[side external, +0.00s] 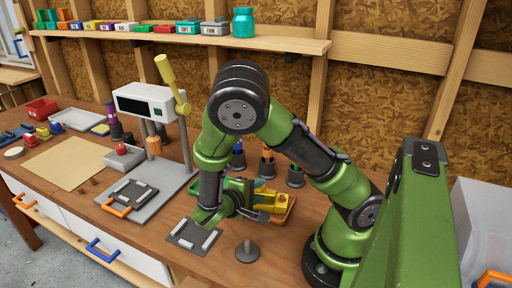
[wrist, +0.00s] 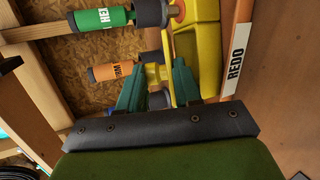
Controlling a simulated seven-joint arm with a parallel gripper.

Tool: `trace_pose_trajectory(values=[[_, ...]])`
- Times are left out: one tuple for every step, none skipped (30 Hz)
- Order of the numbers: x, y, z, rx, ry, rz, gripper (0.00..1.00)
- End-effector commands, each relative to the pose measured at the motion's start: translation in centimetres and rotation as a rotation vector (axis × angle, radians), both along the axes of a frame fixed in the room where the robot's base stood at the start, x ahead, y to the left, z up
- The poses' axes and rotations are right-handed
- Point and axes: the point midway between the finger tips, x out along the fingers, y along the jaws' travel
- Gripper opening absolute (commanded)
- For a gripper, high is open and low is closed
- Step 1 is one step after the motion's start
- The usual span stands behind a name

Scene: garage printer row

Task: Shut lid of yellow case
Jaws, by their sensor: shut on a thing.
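How far the lid stands open is hard to tell. In the side view my gripper (side external: 258,212) reaches the case from the left, its fingertips partly hidden.
A grey plate (side external: 193,235) and a dark round-based piece (side external: 247,252) are in front. A press (side external: 148,103) stands left.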

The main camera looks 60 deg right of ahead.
Motion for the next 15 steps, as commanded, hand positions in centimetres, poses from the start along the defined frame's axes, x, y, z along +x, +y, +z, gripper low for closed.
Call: trace_pose_trajectory(values=[[-0.11,0.13,-0.27,-0.029,-0.005,-0.001,0.03],[-0.14,0.18,-0.34,-0.045,-0.009,-0.002,0.03],[-0.15,0.27,-0.44,-0.063,-0.016,-0.001,0.03],[-0.15,0.3,-0.51,-0.075,-0.019,-0.001,0.03],[-0.18,0.35,-0.56,-0.086,-0.022,-0.001,0.03],[-0.22,0.38,-0.62,-0.101,-0.027,-0.003,0.03],[-0.23,0.4,-0.68,-0.111,-0.03,-0.004,0.03],[-0.23,0.43,-0.72,-0.118,-0.032,-0.004,0.03],[-0.23,0.47,-0.77,-0.126,-0.035,-0.003,0.03],[-0.23,0.5,-0.8,-0.133,-0.037,-0.003,0.03],[-0.23,0.52,-0.83,-0.138,-0.039,-0.003,0.03],[-0.23,0.54,-0.85,-0.143,-0.041,-0.003,0.03],[-0.23,0.55,-0.87,-0.147,-0.042,-0.005,0.03],[-0.23,0.57,-0.87,-0.15,-0.044,-0.005,0.03],[-0.23,0.57,-0.88,-0.152,-0.045,-0.005,0.03]])
